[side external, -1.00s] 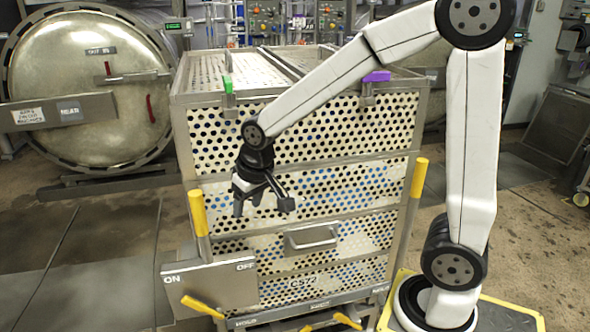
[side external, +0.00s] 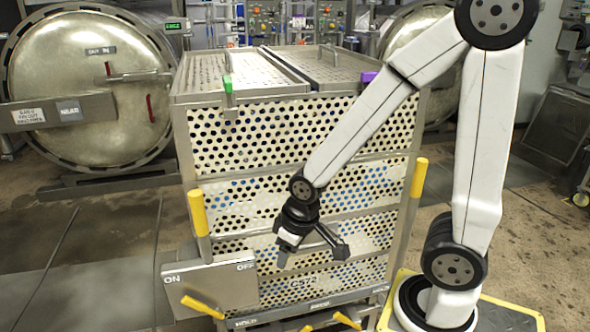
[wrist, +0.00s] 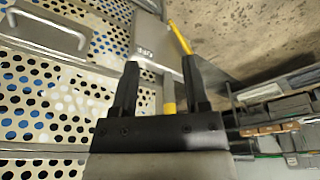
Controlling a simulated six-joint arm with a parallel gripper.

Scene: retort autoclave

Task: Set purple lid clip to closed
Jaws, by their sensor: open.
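The purple lid clip (side external: 369,77) sits at the top front edge of the perforated metal crate (side external: 300,95), toward its right side. My arm partly covers it, and I cannot tell its position. A green lid clip (side external: 228,84) stands upright on the same edge, farther left. My gripper (side external: 312,255) is in front of the crate's lower front panel, well below the purple clip. In the wrist view my gripper (wrist: 160,85) is open, its two black fingers apart with nothing between them. The purple clip is not in the wrist view.
A grey ON/OFF panel (side external: 210,285) and yellow-topped posts (side external: 199,212), (side external: 419,178) stand at the crate's front. A drawer-like handle (wrist: 52,28) shows in the wrist view. Round vessel doors (side external: 85,75) are behind. Floor at left is clear.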

